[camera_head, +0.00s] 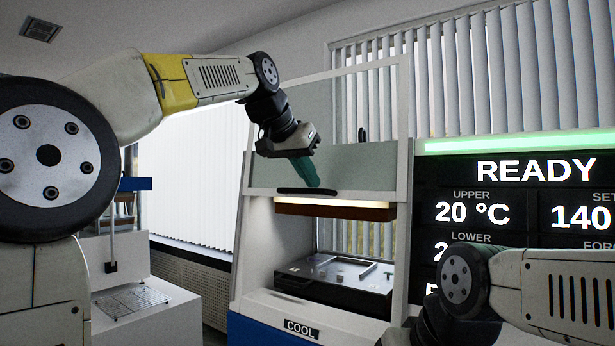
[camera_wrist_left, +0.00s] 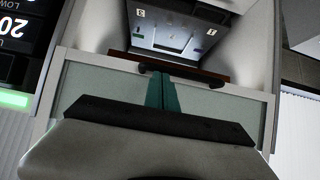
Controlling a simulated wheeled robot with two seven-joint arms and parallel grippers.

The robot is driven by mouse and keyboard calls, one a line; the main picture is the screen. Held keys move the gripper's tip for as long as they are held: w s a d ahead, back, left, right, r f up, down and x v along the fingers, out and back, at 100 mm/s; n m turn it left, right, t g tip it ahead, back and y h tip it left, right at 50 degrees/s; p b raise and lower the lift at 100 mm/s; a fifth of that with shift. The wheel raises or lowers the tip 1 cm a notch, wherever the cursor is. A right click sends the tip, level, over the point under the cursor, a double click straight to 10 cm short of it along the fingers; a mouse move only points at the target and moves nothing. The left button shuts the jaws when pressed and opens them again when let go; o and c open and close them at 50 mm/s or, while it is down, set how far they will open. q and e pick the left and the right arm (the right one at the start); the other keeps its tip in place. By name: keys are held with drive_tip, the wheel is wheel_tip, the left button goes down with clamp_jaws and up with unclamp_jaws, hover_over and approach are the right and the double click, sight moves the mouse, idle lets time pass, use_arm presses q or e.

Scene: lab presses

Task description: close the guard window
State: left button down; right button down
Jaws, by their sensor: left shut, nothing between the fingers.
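The guard window (camera_head: 362,165) is a greyish-green pane in a white frame on the press (camera_head: 402,220). It is raised, and the press opening below it stands open. A dark handle bar (camera_head: 300,191) runs along its lower edge. My left gripper (camera_head: 313,183) is shut and empty, its green fingertips pointing down just above or at the handle; I cannot tell if they touch. In the left wrist view the fingers (camera_wrist_left: 162,93) lie in front of the pane, near the handle (camera_wrist_left: 180,73).
A black lower plate (camera_head: 335,285) sits inside the press, under a brown-edged upper part (camera_head: 335,209). A dark display panel (camera_head: 520,210) reading READY stands to the right.

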use_arm(q)
drive_tip(key=s+a+f, duration=0.1)
drive_tip(key=f, duration=1.4)
drive_tip(key=s+a+f, duration=0.1)
drive_tip(key=s+f, duration=0.1)
drive_tip(key=f, duration=1.3)
drive_tip(key=shift+s+a+f, duration=0.15)
drive_tip(key=shift+s+a, duration=0.1)
drive_tip(key=w+d+r+v, duration=0.1)
drive_tip(key=w+r+v, duration=0.1)
drive_tip(key=v, duration=1.1)
drive_tip(key=s+a+f+n+y, duration=0.1)
drive_tip(key=s+a+f+n, duration=0.2)
drive_tip(key=s, duration=0.5)
drive_tip(key=s+a+f+n+g+y, duration=0.1)
drive_tip(key=s+a+f+n+y, duration=0.1)
drive_tip(key=s+a+f, duration=0.4)
wheel_tip(320, 180, down, 2)
drive_tip(key=shift+s+f+n+g, duration=0.3)
drive_tip(key=shift+s+n, duration=0.5)
drive_tip(key=shift+s, duration=0.3)
drive_tip(key=shift+r, duration=0.1)
